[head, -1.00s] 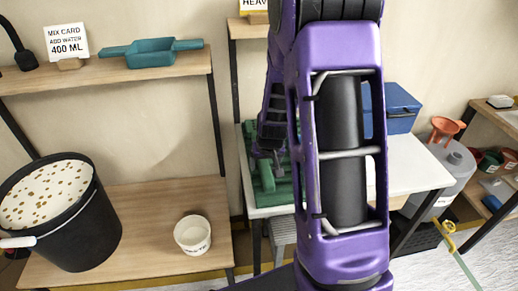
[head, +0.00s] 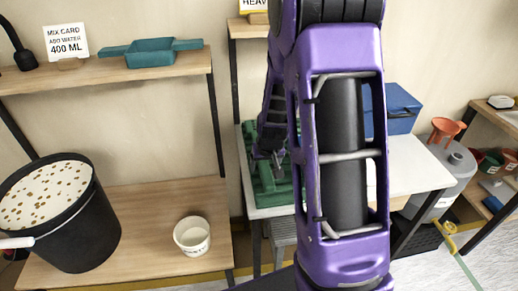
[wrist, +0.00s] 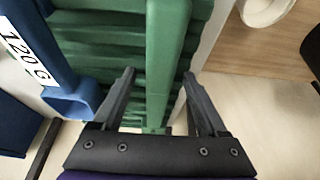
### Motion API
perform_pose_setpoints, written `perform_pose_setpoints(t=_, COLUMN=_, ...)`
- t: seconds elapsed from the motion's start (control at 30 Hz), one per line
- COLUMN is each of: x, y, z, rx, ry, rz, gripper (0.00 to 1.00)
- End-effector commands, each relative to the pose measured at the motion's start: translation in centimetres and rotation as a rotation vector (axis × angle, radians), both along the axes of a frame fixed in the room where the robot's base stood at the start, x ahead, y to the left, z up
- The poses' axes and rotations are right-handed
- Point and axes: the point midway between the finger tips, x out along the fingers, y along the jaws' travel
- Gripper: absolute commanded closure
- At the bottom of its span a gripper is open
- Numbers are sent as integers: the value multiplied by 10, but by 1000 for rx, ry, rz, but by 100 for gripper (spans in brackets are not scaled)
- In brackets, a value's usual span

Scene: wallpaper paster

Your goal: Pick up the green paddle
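The green paddle (wrist: 168,45) lies on a ribbed green rack (wrist: 95,32) in the wrist view, its long bar running down the picture between my fingers. My gripper (wrist: 160,78) is open, with one black finger on each side of the bar. I see a gap on both sides; whether either finger touches it, I cannot tell. In the head view my gripper (head: 270,155) is low over the green rack (head: 268,200) on the white table, and my purple arm hides part of it.
A blue scoop labelled 120 G (wrist: 45,60) is close left of my gripper in the wrist view. In the head view, a blue box (head: 402,108) is behind my arm, a white tub (head: 192,236) and black bucket (head: 70,220) at left, and a teal tray (head: 150,52) on the shelf.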

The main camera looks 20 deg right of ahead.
Motion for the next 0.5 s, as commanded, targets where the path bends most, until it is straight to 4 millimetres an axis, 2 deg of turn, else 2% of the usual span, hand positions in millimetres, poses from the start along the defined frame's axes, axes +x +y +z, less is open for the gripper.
perform_pose_setpoints(t=0.03, x=0, y=0, z=0, rx=0, ry=0, rz=0, gripper=35)
perform_pose_setpoints(t=0.07, x=0, y=0, z=0, rx=0, ry=0, rz=0, gripper=40)
perform_pose_setpoints(t=0.4, x=0, y=0, z=0, rx=0, ry=0, rz=0, gripper=100)
perform_pose_setpoints(t=0.5, x=0, y=0, z=0, rx=0, ry=-1, rz=0, gripper=100)
